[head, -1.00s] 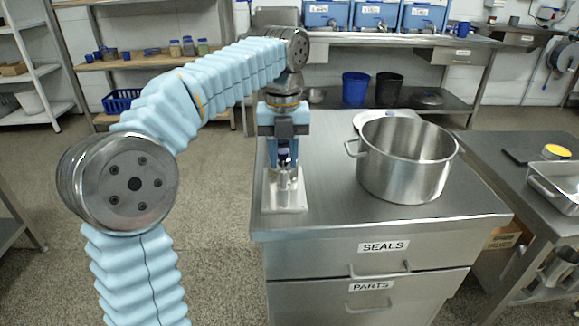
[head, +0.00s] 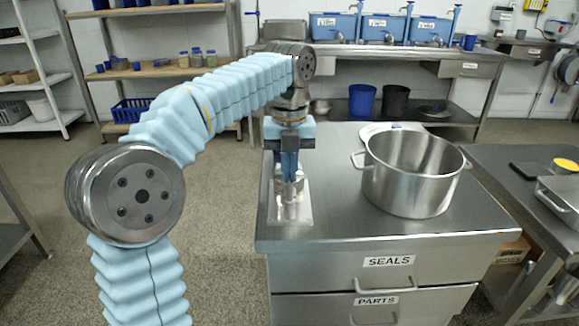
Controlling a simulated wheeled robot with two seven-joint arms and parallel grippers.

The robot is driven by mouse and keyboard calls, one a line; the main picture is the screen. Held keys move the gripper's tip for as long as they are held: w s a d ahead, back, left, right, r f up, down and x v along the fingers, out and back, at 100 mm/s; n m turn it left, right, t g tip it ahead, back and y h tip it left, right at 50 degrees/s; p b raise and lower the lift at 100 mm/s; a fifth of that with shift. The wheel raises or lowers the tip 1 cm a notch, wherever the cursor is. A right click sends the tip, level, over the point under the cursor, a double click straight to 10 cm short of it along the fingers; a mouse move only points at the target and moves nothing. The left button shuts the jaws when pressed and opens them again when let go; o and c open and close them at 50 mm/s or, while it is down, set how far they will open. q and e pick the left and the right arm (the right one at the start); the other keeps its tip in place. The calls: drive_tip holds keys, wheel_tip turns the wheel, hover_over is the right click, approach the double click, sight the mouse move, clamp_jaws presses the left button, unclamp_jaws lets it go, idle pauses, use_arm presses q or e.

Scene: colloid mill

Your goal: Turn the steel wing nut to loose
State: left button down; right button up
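My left gripper (head: 290,178) points straight down over a small steel fixture (head: 291,208) on the left part of the steel cabinet top. Its fingers show as one narrow blue-grey shape and reach the upper part of the fixture. I cannot tell whether they are shut or one finger hides the other. The steel wing nut is not clearly visible; the fingers cover the place around the top of the fixture. The fixture stands upright on a pale flat base plate. My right gripper is not in view.
A large steel pot (head: 413,180) stands on the cabinet top (head: 350,222) just right of the fixture, with a pale plate (head: 378,130) behind it. A side table at right holds a steel pan (head: 562,193). The top's front strip is clear.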

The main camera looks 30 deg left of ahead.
use_arm(q)
drive_tip(key=n+p, duration=0.1)
drive_tip(key=n, duration=0.1)
drive_tip(key=shift+s+a+r+n+p, duration=0.15)
drive_tip(key=shift+a+n+p, duration=0.05)
drive_tip(key=shift+n+p, duration=0.15)
drive_tip(key=shift+s+a+n+p, duration=0.15)
drive_tip(key=shift+n+p, duration=0.15)
drive_tip(key=shift+n, duration=0.55)
drive_tip(key=shift+s+n, duration=0.1)
drive_tip(key=shift+n, duration=0.8)
drive_tip(key=n, duration=0.3)
drive_tip(key=s+n, duration=0.1)
drive_tip(key=n, duration=0.3)
drive_tip(key=s+n, duration=0.1)
drive_tip(key=n, duration=0.3)
drive_tip(key=shift+n, duration=0.3)
drive_tip(key=c, duration=1.3)
unclamp_jaws()
